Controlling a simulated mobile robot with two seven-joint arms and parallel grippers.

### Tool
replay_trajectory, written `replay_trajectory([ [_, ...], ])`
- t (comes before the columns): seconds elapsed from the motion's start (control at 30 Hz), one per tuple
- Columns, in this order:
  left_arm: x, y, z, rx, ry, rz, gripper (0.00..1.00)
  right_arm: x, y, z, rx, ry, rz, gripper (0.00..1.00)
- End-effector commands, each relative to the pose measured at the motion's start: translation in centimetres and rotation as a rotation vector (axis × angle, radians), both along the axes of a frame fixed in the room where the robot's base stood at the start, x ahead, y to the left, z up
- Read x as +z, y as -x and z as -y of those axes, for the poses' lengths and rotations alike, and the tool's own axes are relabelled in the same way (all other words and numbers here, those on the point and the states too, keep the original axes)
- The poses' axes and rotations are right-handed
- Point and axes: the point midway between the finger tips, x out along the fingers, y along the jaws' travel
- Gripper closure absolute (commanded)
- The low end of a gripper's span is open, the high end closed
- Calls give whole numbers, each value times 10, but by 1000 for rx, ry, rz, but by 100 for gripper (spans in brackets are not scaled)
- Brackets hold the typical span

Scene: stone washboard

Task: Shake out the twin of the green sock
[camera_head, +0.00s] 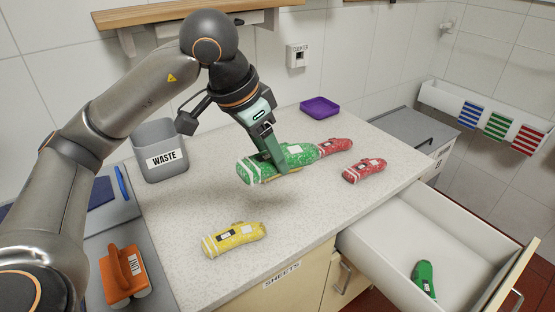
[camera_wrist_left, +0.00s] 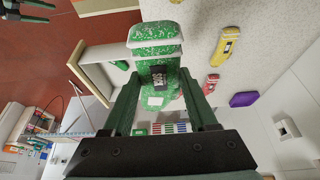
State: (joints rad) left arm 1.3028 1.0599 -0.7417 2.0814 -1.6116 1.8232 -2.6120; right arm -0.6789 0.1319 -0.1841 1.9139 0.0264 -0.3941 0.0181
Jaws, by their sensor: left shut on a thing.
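My left gripper (camera_head: 275,158) is shut around the middle of a green sock (camera_head: 300,152) with white speckles, white bands and a dark-and-white patch. It holds the sock lying sideways above the worktop; a shadow shows below. In the left wrist view the speckled sock (camera_wrist_left: 155,38) sits between the fingers (camera_wrist_left: 160,100). Another green sock (camera_head: 425,278), plainer green with a small pale patch, lies in the open drawer (camera_head: 385,240). At the top left of the left wrist view my right gripper (camera_wrist_left: 38,11) shows small, its fingers apart and empty.
On the worktop (camera_head: 190,205) lie a yellow sock (camera_head: 234,238), a red sock (camera_head: 364,170) and another red sock (camera_head: 336,146) partly behind the held one. A grey WASTE bin (camera_head: 160,138), a purple tray (camera_head: 319,107) and an orange brush-like tool (camera_head: 122,273) stand around.

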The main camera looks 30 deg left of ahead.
Motion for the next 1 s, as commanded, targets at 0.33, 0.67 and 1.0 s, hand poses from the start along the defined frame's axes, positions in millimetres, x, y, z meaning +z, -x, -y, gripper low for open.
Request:
replay_trajectory([
  [0.33,85,-1,1,0,4,11,94,0,0,0,0,0,0,11],
  [0.67,149,0,0,1,3,9,94,0,0,0,0,0,0,11],
  [1.0,102,-1,1,-5,2,-4,94,0,0,0,0,0,0,11],
])
